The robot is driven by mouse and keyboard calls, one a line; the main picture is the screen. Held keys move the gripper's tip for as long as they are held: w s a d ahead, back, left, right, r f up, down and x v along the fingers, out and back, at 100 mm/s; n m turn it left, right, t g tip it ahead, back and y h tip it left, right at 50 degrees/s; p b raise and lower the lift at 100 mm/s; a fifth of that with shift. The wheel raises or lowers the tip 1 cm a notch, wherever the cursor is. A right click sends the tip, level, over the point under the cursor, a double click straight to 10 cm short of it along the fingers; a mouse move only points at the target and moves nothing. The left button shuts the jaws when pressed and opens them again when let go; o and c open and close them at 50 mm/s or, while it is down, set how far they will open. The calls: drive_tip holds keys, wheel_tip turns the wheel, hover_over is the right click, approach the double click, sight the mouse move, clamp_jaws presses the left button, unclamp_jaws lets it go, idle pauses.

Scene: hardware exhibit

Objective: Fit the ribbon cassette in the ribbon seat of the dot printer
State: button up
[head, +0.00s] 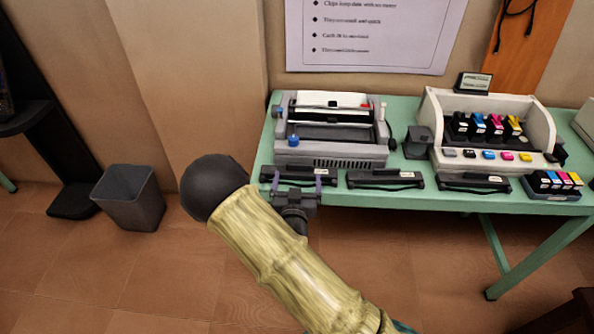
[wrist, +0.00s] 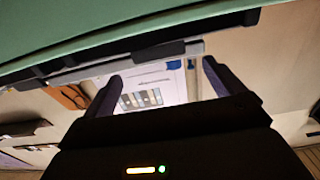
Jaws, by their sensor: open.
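The grey dot printer (head: 331,155) stands at the left end of the green table, with its top open and a dark bay (head: 330,132) showing; I cannot make out the ribbon seat's details. Three flat black ribbon cassettes lie in a row along the front edge: left (head: 328,170), middle (head: 385,180) and right (head: 473,183). My gripper (head: 297,178) is open at the left cassette, one finger towards each side of the picture, and partly hides it. I cannot tell whether they touch. In the wrist view the open fingers (wrist: 160,72) have nothing clearly between them.
A pale printer (head: 440,118) with coloured cartridges stands on the right of the green table (head: 440,204). A small dark block (head: 418,142) sits between the printers. A cartridge tray (head: 556,187) is at the front right. A grey bin (head: 130,198) stands on the floor at left.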

drive_tip(key=s, duration=0.5)
drive_tip(key=shift+s+a+b, duration=0.1)
drive_tip(key=shift+s+b, duration=0.2)
drive_tip(key=shift+w, duration=0.1)
drive_tip(key=d+m+g, duration=0.3)
drive_tip(key=d+g, duration=0.5)
drive_tip(key=s+d+r+n+g, duration=0.1)
drive_tip(key=s+d+r+g, duration=0.2)
drive_tip(key=s, duration=0.4)
drive_tip(key=s+d+r+n+g, duration=0.2)
drive_tip(key=s+d+r+g, duration=0.2)
drive_tip(key=s+d, duration=0.3)
drive_tip(key=shift+s+r+y, duration=0.3)
drive_tip(key=shift+s+r, duration=0.05)
drive_tip(key=shift+s, duration=0.3)
drive_tip(key=shift+o, duration=0.5)
